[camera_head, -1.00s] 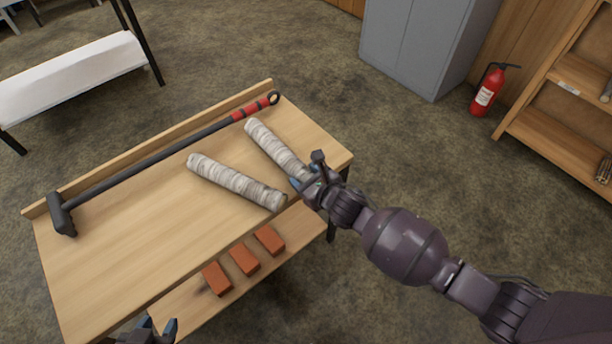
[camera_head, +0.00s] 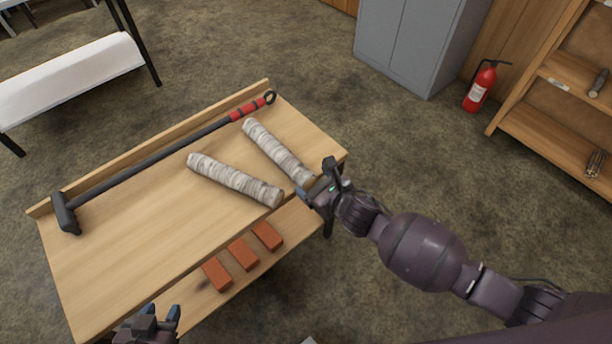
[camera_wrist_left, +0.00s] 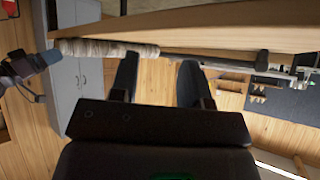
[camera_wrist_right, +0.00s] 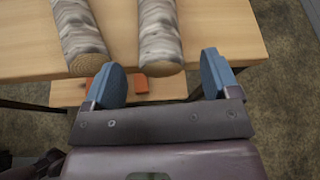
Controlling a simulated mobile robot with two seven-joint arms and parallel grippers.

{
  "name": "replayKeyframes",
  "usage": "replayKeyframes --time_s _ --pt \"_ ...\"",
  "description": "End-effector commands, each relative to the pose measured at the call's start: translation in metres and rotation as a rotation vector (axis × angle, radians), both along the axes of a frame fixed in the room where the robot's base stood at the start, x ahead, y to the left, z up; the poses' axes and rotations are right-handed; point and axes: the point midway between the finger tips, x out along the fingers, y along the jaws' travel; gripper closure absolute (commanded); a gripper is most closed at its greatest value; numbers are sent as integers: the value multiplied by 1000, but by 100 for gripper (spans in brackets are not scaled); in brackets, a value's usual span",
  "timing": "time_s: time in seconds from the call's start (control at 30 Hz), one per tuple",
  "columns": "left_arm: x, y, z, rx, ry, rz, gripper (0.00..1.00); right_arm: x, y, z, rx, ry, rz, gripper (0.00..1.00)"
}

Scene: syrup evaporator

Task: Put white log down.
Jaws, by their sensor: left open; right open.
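Two whitish birch logs lie on the wooden table (camera_head: 130,262). One log (camera_head: 235,180) lies across the middle, and the other log (camera_head: 277,150) lies to its right, its near end close to the table's right edge. My right gripper (camera_head: 318,190) is open and empty beside that near end; a small overlap in the head view hides whether they touch. In the right wrist view both log ends show beyond the open fingers (camera_wrist_right: 165,85), apart from them. My left gripper (camera_head: 160,316) is open and empty at the table's near edge, its fingers (camera_wrist_left: 158,80) spread.
A long black tool with a red grip (camera_head: 160,155) lies along the table's back ledge. Several red bricks (camera_head: 243,254) sit on the lower shelf. A grey cabinet (camera_head: 415,45), fire extinguisher (camera_head: 480,88) and wooden rack (camera_head: 550,135) stand beyond. The table's left half is mostly clear.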

Motion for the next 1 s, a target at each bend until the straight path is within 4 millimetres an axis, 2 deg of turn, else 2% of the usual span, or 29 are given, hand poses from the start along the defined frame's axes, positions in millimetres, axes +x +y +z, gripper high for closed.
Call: replayKeyframes --time_s 0.07,0.33,0.77,0.87,1.0 --pt "1 0 8 -1 -11 2 57 -11 -9 12 -1 -7 0 18" --pt "-2 -1 14 -6 -12 10 57 -41 -26 22 0 -2 0 18" --pt "-7 -1 11 -7 -1 14 57 -49 -30 22 10 7 -5 18" --pt "-5 -1 12 -5 -6 11 57 -55 -31 20 70 49 -40 18" --pt "-2 0 15 -2 -13 6 57 -72 -35 18 276 183 -163 18"
